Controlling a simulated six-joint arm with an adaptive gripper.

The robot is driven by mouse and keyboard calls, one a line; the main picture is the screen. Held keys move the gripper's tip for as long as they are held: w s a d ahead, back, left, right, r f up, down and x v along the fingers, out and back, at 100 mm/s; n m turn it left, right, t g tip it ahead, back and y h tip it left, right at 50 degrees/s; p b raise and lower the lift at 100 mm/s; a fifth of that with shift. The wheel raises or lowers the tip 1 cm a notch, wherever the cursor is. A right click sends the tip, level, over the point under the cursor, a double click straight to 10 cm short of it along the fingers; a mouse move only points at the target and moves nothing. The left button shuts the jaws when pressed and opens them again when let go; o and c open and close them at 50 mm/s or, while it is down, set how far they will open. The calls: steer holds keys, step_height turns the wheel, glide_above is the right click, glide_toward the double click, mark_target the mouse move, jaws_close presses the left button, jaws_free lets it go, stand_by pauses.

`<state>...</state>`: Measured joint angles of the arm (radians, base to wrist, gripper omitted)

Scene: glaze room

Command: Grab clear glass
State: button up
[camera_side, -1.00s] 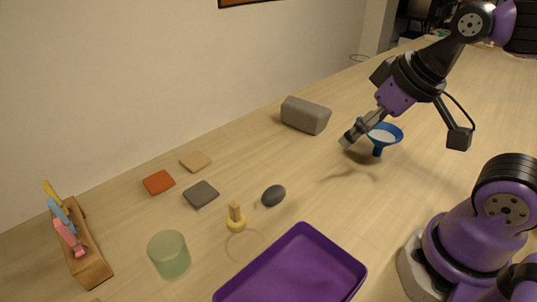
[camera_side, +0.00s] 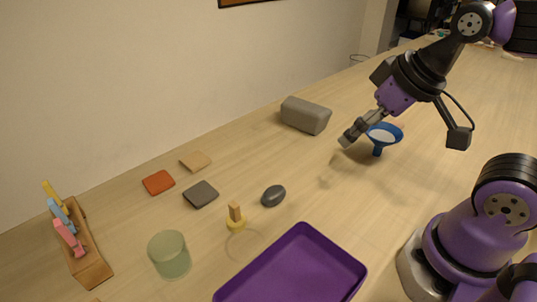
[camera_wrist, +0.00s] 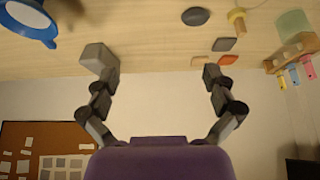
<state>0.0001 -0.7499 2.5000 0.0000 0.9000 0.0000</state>
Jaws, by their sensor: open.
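A pale green see-through cup (camera_side: 169,255) stands upright at the lower left in the side view. It also shows at the top right of the wrist view (camera_wrist: 294,24). My gripper (camera_side: 354,133) is open and empty, hanging over the table by the blue funnel, far from the green cup. In the wrist view its fingers (camera_wrist: 160,72) are wide apart.
A blue funnel-shaped dish (camera_side: 384,134) is close by my gripper, and a grey block (camera_side: 305,115) is behind it. A purple tray (camera_side: 293,268), yellow-based peg (camera_side: 236,219), dark stone (camera_side: 273,196), several tiles (camera_side: 201,194) and a wooden rack (camera_side: 88,262) stand around the cup.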

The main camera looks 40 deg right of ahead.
steer(key=n+g+y, duration=0.2)
steer(key=n+y, duration=0.1)
steer(key=n, duration=0.6)
glide_above(165, 253)
steer(key=s+d, duration=0.1)
steer(key=s, duration=0.3)
steer(key=f, duration=1)
steer(key=shift+w+f, duration=0.2)
steer(key=x, duration=0.6)
steer(key=shift+s+d+f, duration=0.1)
steer(key=shift+s+f, duration=0.05)
steer(key=c, duration=1.3)
